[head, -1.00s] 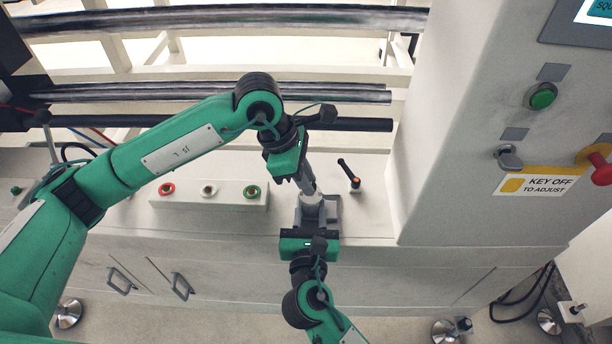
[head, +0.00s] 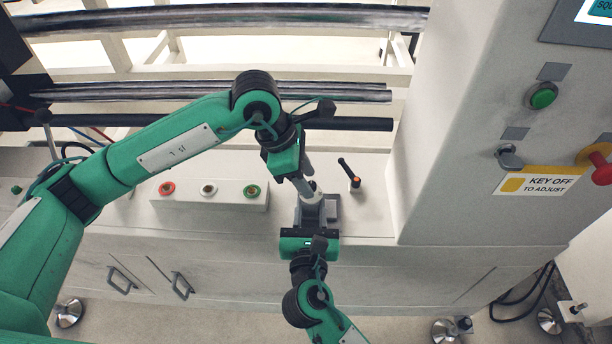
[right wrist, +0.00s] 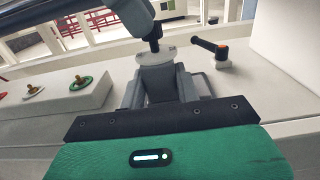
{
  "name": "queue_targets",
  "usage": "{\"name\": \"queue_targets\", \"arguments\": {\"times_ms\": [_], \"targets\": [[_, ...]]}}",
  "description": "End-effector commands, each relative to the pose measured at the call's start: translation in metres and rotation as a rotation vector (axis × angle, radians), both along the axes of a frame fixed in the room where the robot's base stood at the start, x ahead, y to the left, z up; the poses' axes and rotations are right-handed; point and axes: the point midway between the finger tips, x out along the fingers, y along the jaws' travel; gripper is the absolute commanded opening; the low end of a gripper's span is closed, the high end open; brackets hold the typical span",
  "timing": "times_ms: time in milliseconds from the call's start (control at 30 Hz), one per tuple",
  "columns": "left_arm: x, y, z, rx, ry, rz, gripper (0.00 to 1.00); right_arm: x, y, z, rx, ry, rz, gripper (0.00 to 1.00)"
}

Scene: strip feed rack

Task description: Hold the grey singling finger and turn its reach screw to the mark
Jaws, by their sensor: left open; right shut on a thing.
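The grey singling finger (head: 311,207) stands on its grey mount on the white bench top; it also shows in the right wrist view (right wrist: 158,78). My right gripper (head: 310,222) is shut on it from the near side. A dark upright piece, apparently the reach screw (right wrist: 154,38), rises above the finger's round top in the right wrist view. My left gripper (head: 305,190) is open and points down just beside the finger's top. Part of it covers the upper middle of the right wrist view. Whether it touches the screw, and the mark itself, I cannot make out.
A black lever with an orange hub (head: 354,183) stands close to the right of the finger. Rollers (head: 220,94) run behind. A white cabinet (head: 440,170) with a key switch (head: 508,157) rises at right.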

Motion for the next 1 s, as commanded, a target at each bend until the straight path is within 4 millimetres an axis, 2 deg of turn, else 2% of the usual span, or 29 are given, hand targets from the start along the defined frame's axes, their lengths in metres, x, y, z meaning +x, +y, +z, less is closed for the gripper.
{"name": "queue_targets", "arguments": {"times_ms": [400,500,700,1000], "targets": [[0.0,0.032,0.077,-0.001,-0.006,0.002,0.41,0.0,0.0,-0.002,-0.001,0.003,0.0,0.11],[0.0,0.038,0.09,0.0,-0.004,0.002,0.41,0.0,0.0,-0.002,-0.001,0.003,0.0,0.11],[0.0,0.044,0.104,0.0,-0.002,0.001,0.41,0.0,0.0,-0.002,-0.001,0.003,0.0,0.11],[-0.001,0.044,0.105,0.0,-0.001,0.0,0.41,0.0,0.0,-0.001,-0.001,0.003,0.0,0.11]]}}
